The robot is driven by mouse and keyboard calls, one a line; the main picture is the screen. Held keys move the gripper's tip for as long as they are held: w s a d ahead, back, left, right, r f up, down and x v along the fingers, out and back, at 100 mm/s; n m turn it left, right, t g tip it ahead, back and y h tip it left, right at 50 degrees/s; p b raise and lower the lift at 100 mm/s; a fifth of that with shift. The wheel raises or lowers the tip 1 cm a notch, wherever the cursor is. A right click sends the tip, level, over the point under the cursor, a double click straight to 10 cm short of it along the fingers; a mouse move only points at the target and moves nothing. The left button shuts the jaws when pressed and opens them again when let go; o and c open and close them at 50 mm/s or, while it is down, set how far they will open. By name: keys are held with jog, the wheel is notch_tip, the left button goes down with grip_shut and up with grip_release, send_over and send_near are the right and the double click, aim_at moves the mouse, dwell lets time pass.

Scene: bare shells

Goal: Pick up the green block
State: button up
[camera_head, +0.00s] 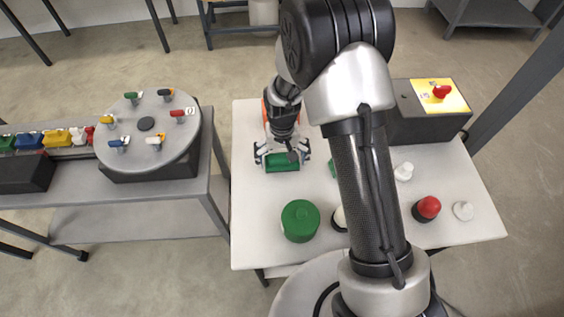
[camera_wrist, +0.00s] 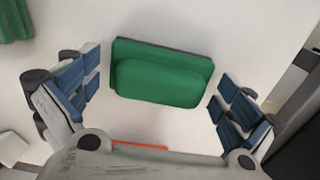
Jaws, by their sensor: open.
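The green block (camera_head: 282,163) lies on the white table (camera_head: 249,222), toward its far left part. In the wrist view the green block (camera_wrist: 161,75) shows a raised rounded part on a wider green body with a dark far edge. My gripper (camera_head: 281,158) is over the block, with a finger on each side of it. In the wrist view my gripper (camera_wrist: 155,100) is open, its blue-padded fingers left and right of the block. Gaps show between the pads and the block, and nothing is held.
A green cylinder (camera_head: 300,220) stands nearer on the table. A red-topped piece (camera_head: 427,208) and white pieces (camera_head: 463,211) stand to the right. A dark box with a yellow panel (camera_head: 436,92) is at the far right. A round turntable (camera_head: 147,130) is on the left bench.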

aim_at(282, 156)
jog(key=shift+r, duration=0.15)
jog(key=shift+c, duration=0.5)
jog(key=c, duration=0.8)
jog(key=shift+c, duration=0.2)
notch_tip(282, 156, up, 20)
jog(key=p, duration=0.6)
